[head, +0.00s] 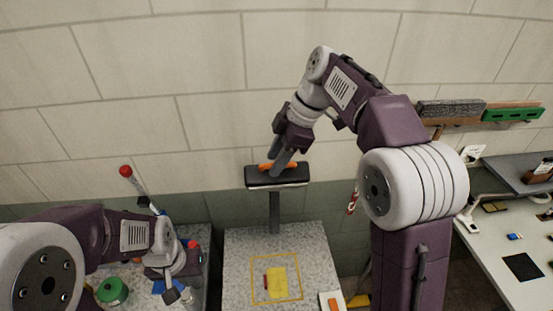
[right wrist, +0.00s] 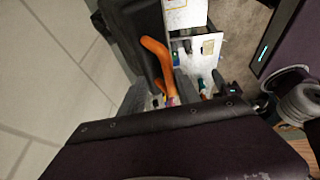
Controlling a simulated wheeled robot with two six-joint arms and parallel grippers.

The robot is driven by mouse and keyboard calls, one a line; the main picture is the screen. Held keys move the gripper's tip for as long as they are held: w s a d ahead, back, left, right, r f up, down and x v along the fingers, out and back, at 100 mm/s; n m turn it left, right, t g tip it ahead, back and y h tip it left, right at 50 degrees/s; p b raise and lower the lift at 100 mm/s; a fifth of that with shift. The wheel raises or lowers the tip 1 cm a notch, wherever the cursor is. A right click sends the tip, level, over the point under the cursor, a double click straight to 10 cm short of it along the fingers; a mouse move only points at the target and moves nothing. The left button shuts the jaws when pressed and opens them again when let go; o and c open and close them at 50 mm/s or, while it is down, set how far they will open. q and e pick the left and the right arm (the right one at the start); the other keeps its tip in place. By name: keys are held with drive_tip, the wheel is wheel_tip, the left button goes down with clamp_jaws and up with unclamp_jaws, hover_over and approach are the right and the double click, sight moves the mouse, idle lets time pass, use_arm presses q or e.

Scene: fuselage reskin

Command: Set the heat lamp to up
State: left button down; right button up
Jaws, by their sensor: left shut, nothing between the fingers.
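The heat lamp (head: 262,182) has a wide black head with an orange handle (head: 265,166) and stands on a dark post (head: 274,213) behind the speckled bench. My right gripper (head: 279,167) is at the handle from above and hides part of it. In the right wrist view the orange handle (right wrist: 158,52) runs between the two spread grey fingers, with gaps beside it. Contact with the handle cannot be told. My left gripper (head: 171,296) is shut and empty, low at the left over the side bench.
A yellow piece (head: 281,283) lies inside a yellow outline on the speckled bench (head: 315,255). A green round container (head: 112,291) and a red-tipped stick (head: 126,171) are at the left. A white table (head: 500,260) stands right. The tiled wall is close behind the lamp.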

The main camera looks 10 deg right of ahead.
drive_tip(key=shift+s+r, duration=0.2)
drive_tip(key=shift+s, duration=0.15)
drive_tip(key=shift+w+d+r, duration=0.15)
drive_tip(key=shift+w+r, duration=0.05)
drive_tip(key=shift+r, duration=0.15)
drive_tip(key=v, duration=0.8)
drive_tip(key=shift+s+r, duration=0.1)
drive_tip(key=shift+s, duration=0.25)
use_arm(q)
drive_tip(key=shift+s, duration=0.15)
use_arm(e)
drive_tip(key=shift+w, duration=0.15)
